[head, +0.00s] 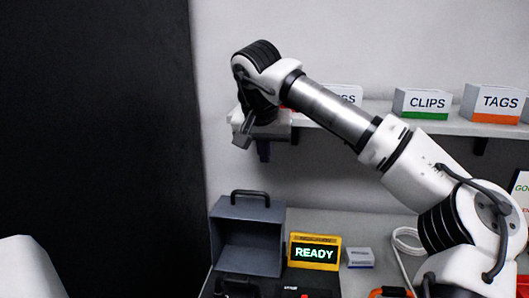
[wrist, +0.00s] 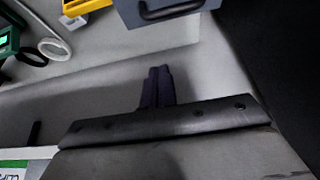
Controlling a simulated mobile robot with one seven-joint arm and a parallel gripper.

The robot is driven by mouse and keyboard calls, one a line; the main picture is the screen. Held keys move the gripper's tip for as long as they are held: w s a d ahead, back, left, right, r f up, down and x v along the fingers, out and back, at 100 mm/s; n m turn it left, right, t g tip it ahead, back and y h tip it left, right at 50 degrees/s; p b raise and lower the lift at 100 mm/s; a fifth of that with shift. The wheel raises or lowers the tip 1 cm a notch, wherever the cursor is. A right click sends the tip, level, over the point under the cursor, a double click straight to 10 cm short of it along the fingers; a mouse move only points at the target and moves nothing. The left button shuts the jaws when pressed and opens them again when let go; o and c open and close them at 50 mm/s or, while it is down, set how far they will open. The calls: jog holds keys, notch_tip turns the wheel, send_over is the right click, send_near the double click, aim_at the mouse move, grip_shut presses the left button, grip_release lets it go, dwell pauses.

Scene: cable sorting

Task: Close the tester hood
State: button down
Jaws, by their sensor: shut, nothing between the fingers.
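The tester hood (head: 248,235) is a blue-grey box-like cover with a dark handle (head: 250,194) on its top edge. It stands raised at the back of the tester, its hollow inside facing the front. The tester base (head: 300,290) shows only in part at the bottom edge of the head view. My gripper (head: 263,155) is shut and empty, high above the hood near the shelf's left end. In the wrist view my gripper's dark fingers (wrist: 156,75) are together, and part of the hood (wrist: 165,10) shows at the top edge, apart from them.
A yellow READY display (head: 314,252) stands right of the hood, with a small grey box (head: 359,257) and a white cable coil (head: 405,240) beyond. A wall shelf (head: 440,124) holds labelled boxes, including CLIPS (head: 422,103) and TAGS (head: 492,103). A dark panel (head: 95,130) fills the left.

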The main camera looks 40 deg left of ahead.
jog(key=p, duration=0.1)
send_over(264, 204)
jog(key=w+a, duration=0.2)
jog(key=w, duration=0.2)
notch_tip(264, 204, down, 7)
jog(key=s, duration=0.1)
jog(key=s+d+p, duration=0.1)
jog(key=s, duration=0.1)
jog(key=shift+s+d+r, duration=0.1)
jog(key=shift+d+r, duration=0.05)
jog(key=shift+s+d, duration=0.2)
jog(key=shift+s, duration=0.15)
jog(key=shift+d, duration=0.1)
